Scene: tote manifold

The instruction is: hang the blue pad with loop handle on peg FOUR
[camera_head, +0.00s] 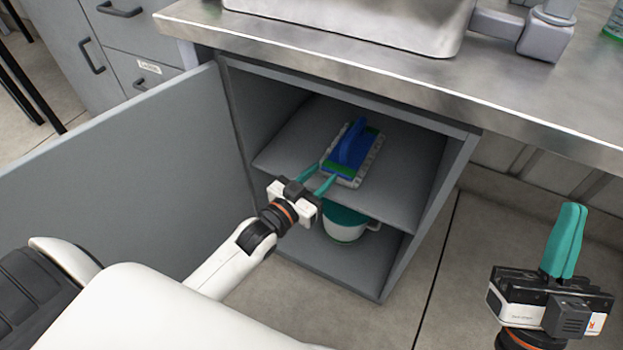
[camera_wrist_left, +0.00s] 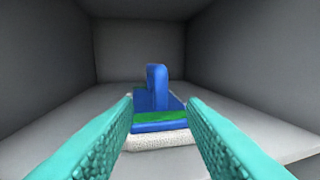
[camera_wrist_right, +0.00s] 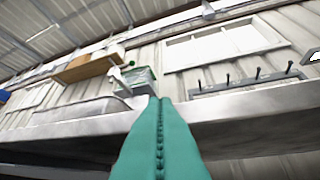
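The blue pad with loop handle (camera_head: 350,150) lies on the upper shelf inside the open cabinet, on a pale base with a green layer. In the left wrist view the pad (camera_wrist_left: 152,118) sits straight ahead, its blue handle standing up. My left gripper (camera_head: 318,182) is open at the shelf's front, its teal fingers either side of the pad's near end and not closed on it. My right gripper (camera_head: 568,240) is shut and empty, raised outside the cabinet at the right. Several dark pegs (camera_wrist_right: 228,80) show on a wall rail in the right wrist view; their labels are not readable.
The cabinet shelf (camera_head: 395,190) has bare room right of the pad. A white and teal container (camera_head: 345,225) stands below it. The open door (camera_head: 130,170) is at left, and the metal counter (camera_head: 400,85) overhangs above.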

